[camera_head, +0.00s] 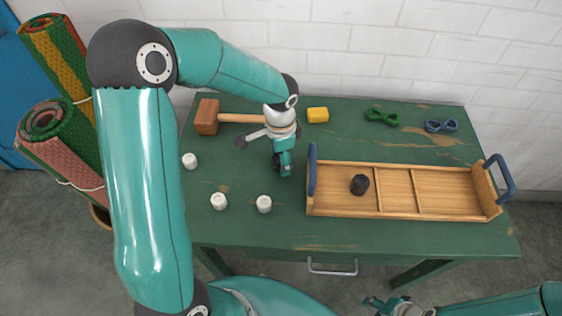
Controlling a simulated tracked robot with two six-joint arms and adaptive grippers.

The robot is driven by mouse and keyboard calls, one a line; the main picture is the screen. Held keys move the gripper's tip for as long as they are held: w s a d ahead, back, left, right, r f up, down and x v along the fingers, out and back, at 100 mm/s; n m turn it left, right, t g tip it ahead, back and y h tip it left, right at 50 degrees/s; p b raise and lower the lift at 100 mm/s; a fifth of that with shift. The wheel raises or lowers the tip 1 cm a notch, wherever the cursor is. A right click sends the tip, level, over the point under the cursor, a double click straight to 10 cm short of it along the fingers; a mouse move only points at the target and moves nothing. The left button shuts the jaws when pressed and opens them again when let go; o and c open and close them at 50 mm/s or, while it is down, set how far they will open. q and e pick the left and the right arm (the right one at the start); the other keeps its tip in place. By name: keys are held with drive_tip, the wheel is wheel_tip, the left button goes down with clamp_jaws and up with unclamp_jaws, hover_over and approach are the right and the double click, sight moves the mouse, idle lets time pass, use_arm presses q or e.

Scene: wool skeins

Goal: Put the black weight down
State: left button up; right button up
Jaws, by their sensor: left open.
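The black weight (359,185) is a small dark cylinder. It stands upright in the left compartment of the wooden tray (343,212), near the first divider. A green skein (381,117) and a blue skein (441,126) lie at the back right of the table. My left gripper (284,168) is open and empty, above the table just left of the tray and apart from the weight. My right gripper (384,305) is at the bottom edge, in front of the table; its jaws are too small and cut off to read.
Three white cylinders (219,201) stand on the left of the green table (280,236). A wooden mallet (208,117) lies behind my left gripper, and a yellow block (317,115) is at the back. The tray has raised blue handles (312,170). Rolled rugs (62,150) stand left.

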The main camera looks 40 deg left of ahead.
use_arm(q)
drive_tip(key=shift+c, duration=0.3)
clamp_jaws()
drive_tip(key=shift+w, duration=0.1)
drive_tip(key=shift+r, duration=0.15)
